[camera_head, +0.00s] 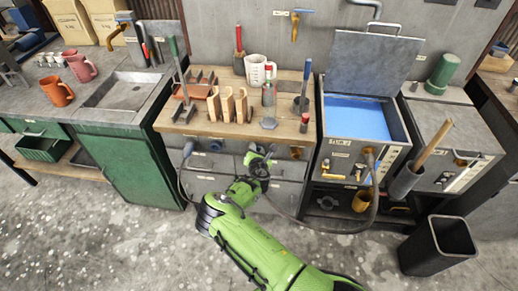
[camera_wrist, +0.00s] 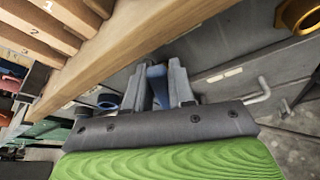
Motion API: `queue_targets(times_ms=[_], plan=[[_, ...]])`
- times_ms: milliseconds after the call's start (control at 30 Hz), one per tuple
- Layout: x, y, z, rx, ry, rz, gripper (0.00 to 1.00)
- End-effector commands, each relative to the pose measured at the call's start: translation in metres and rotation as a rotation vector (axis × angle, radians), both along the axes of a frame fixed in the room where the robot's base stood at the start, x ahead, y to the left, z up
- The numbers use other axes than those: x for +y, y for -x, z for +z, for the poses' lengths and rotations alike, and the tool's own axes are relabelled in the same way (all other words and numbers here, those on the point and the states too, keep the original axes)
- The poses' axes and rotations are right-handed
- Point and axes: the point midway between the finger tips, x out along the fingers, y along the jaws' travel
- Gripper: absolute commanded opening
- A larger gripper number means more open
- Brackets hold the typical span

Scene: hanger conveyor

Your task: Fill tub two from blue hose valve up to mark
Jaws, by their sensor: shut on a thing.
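My gripper (camera_head: 258,158) is at the front face of the wooden-topped bench, just below its edge. In the wrist view its two grey fingers (camera_wrist: 160,88) are shut on a narrow blue piece (camera_wrist: 158,84), which looks like the blue hose valve's handle. The fingers hide most of it, so its angle is unclear. An open tub (camera_head: 318,150) with a raised grey lid stands right of the bench and shows a flat blue surface (camera_head: 357,118) inside. Its label is too small to read, and I cannot tell any mark or which tub is two.
A blue fitting (camera_head: 188,148) and a brass fitting (camera_head: 296,153) sit on the bench front. A dark hose (camera_head: 318,228) loops low to the tub's front. Wooden holders (camera_head: 228,105) and a white jug (camera_head: 256,68) stand on the bench. A black bin (camera_head: 437,247) stands at right.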

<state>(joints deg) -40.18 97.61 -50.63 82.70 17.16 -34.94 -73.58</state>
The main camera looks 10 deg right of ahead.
Motion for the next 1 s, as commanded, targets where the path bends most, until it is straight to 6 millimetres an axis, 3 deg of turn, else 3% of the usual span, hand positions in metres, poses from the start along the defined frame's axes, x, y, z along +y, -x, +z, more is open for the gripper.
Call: queue_targets(times_ms=[667,700,800,1000], plan=[[0.0027,-0.0013,0.0016,0.015,0.054,0.0,0.0],[0.0027,-0.0013,0.0016,0.015,0.054,0.0,0.3],[0.0028,-0.0013,0.0014,0.016,0.053,0.001,0.45],[0.0029,-0.0012,0.0014,0.016,0.052,0.0,0.45]])
